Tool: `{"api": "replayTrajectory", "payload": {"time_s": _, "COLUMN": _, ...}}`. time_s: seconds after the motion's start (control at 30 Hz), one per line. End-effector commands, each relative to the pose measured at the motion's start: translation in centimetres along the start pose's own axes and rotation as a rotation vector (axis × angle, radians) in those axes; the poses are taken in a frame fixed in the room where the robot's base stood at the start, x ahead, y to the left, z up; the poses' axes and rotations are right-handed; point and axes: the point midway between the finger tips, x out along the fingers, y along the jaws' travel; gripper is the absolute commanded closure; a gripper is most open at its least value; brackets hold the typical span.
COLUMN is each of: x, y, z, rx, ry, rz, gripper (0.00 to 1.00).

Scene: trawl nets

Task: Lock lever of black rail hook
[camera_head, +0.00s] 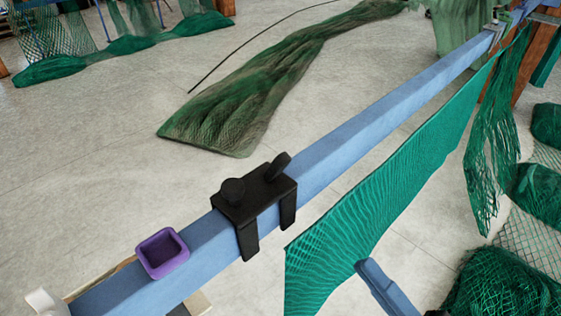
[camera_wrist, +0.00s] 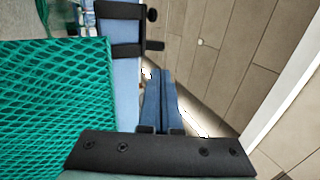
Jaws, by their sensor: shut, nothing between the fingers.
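The black rail hook (camera_head: 254,196) sits astride the blue rail (camera_head: 385,107), its two prongs hanging down the near side. On its top are a round knob (camera_head: 232,190) at the left and a flat lever (camera_head: 279,165) at the right, standing up at a tilt. The hook (camera_wrist: 120,28) also shows at the top of the wrist view, with two black projections at its right side. My gripper (camera_head: 362,264) is right of and below the hook in the head view, in front of the green net. Its blue fingers (camera_wrist: 158,73) are together, empty and apart from the hook.
A purple open box (camera_head: 162,253) sits on the rail left of the hook. A green net (camera_head: 385,205) hangs along the rail's near side, right of the hook; it fills the left of the wrist view (camera_wrist: 55,110). More netting (camera_head: 270,85) lies on the floor behind.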

Motion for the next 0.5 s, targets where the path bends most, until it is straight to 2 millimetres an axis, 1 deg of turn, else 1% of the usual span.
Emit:
{"api": "replayTrajectory", "payload": {"time_s": 0.33, "x": 0.1, "y": 0.0, "z": 0.0, "rx": 0.000, "ry": 0.000, "rz": 0.000, "gripper": 1.00}}
{"api": "replayTrajectory", "payload": {"time_s": 0.43, "x": 0.8, "y": -0.1, "z": 0.0, "rx": 0.000, "ry": -0.001, "rz": 0.001, "gripper": 1.00}}
{"api": "replayTrajectory", "payload": {"time_s": 0.5, "x": 1.8, "y": -0.2, "z": 0.0, "rx": 0.000, "ry": -0.003, "rz": 0.000, "gripper": 1.00}}
